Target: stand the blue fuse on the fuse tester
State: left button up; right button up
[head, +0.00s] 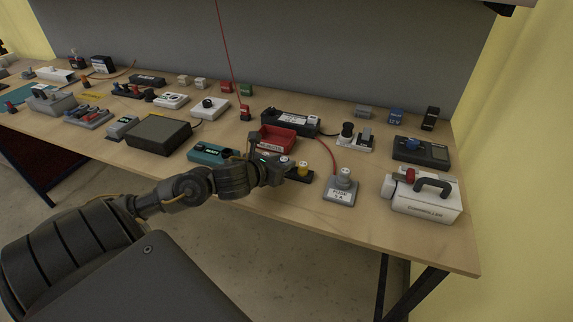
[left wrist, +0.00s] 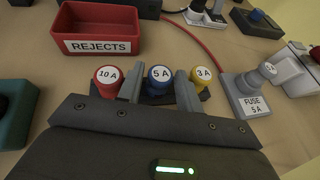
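The blue fuse (left wrist: 159,78), marked 5 A on its white top, stands upright in a dark rack between a red 10 A fuse (left wrist: 108,80) and a yellow 3 A fuse (left wrist: 203,77). My left gripper (left wrist: 160,85) is open, with one finger on each side of the blue fuse and narrow gaps visible. In the head view my left gripper (head: 283,167) is over the rack and hides the blue fuse. A teal box reading READY (head: 208,153) lies left of the gripper; I cannot tell surely whether it is the fuse tester. My right gripper is out of view.
A grey block labelled FUSE 5 A (head: 341,194) stands right of the rack. A red REJECTS bin (head: 278,140) is behind it. A white controller box with a black handle (head: 424,199) stands at the right. The table's front edge is close.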

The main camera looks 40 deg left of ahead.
pick_arm(q)
jog(key=shift+x, duration=0.9)
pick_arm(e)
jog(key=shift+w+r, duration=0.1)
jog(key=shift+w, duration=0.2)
pick_arm(q)
jog(key=shift+c, duration=0.2)
jog(key=c, duration=0.7)
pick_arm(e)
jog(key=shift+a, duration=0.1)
pick_arm(q)
jog(key=shift+r, duration=0.15)
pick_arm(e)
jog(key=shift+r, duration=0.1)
